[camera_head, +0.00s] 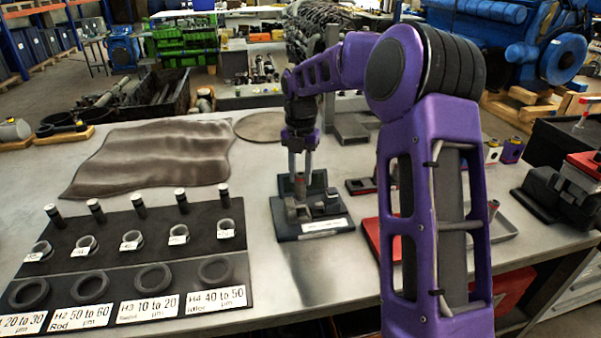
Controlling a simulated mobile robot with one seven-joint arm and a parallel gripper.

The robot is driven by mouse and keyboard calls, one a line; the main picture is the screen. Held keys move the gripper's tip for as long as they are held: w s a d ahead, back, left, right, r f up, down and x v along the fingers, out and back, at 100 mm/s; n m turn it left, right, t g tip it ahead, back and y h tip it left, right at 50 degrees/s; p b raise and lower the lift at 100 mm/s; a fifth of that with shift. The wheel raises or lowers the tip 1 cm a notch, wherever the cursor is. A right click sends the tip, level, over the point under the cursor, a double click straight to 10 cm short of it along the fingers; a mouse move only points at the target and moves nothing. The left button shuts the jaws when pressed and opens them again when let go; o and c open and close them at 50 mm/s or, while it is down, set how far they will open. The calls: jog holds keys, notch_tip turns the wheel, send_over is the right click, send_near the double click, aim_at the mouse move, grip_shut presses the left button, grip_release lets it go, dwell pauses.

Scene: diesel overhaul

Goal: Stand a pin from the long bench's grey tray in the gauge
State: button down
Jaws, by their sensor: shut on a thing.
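My gripper (300,171) points straight down over the gauge (312,222), a dark block with a white label strip and an upright back plate, near the middle of the bench. Its fingers are shut on a small brownish pin (299,183), which is upright at the gauge's left part. I cannot tell whether the pin's lower end is seated in the gauge or just above it. The grey tray (508,230) is at the right, largely hidden by my purple arm. A small brownish piece (493,207), perhaps another pin, shows at its left.
A black mat (110,255) with several dark pins, rings and labelled cards fills the left front. A crumpled brown cloth (155,155) lies behind it. A red tray (371,240) is partly behind my arm. A black and red device (565,190) stands at the right.

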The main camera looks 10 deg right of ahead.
aim_at(301, 192)
jog(key=shift+f, duration=0.15)
dwell(0.3)
jog(key=shift+f, duration=0.35)
jog(key=shift+f, duration=0.35)
jog(key=shift+f, duration=0.3)
jog(key=shift+f, duration=0.15)
dwell(0.5)
jog(key=shift+f, duration=0.45)
jog(key=shift+f+b, duration=0.3)
jog(key=shift+f, duration=0.75)
dwell(0.5)
